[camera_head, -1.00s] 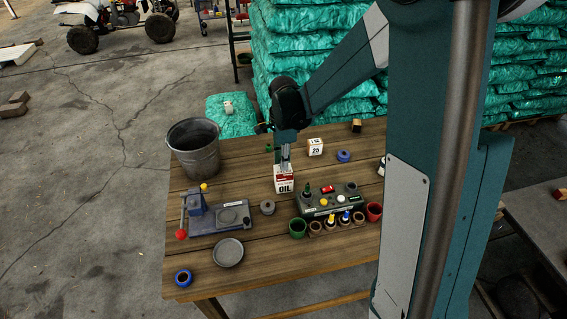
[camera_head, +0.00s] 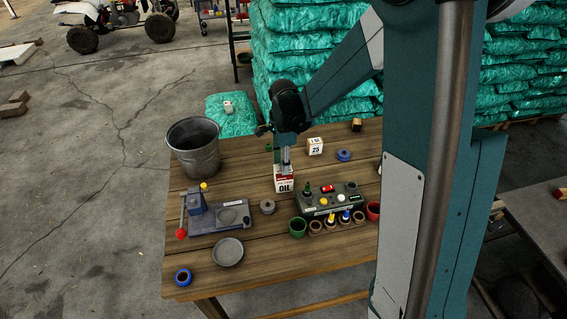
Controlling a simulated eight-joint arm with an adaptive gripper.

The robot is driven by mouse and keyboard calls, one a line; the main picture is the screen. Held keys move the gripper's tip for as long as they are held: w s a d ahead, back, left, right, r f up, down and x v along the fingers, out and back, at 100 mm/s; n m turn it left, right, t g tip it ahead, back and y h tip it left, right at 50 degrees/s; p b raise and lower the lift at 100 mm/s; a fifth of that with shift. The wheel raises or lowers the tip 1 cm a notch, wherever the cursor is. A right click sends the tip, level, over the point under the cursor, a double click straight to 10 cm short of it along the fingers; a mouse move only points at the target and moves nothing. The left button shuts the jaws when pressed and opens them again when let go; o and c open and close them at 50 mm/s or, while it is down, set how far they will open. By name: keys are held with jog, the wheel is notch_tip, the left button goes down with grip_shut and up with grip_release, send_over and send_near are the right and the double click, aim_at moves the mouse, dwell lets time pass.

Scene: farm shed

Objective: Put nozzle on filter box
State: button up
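A small white and red box labelled "OIL" (camera_head: 284,186) stands on the wooden table, and I take it for the filter box. My gripper (camera_head: 286,168) points down directly over this box, its fingertips at or just above the top. The fingers look close together, but whether they hold anything is too small to tell. I cannot pick out the nozzle with certainty. Small pieces with green, red, yellow and white parts sit on a dark grey block (camera_head: 345,205), to the right of the box. Whether one of them is the nozzle is unclear.
A metal bucket (camera_head: 194,147) stands at the table's back left. A white "25" cube (camera_head: 315,146) stands behind. The table's front middle is clear.

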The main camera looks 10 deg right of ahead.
jog(key=shift+r, duration=0.15)
notch_tip(320, 180, up, 12)
dwell(0.8)
jog(key=shift+s+r, duration=0.1)
dwell(0.6)
jog(key=s+d+r+n+t, duration=0.3)
jog(key=s+r+n, duration=0.55)
jog(key=s, duration=0.35)
jog(key=s+d+r+n+t, duration=0.1)
jog(key=s+n+t, duration=0.3)
jog(key=s+n, duration=0.5)
jog(key=shift+s+d, duration=0.5)
jog(key=shift+s, duration=3)
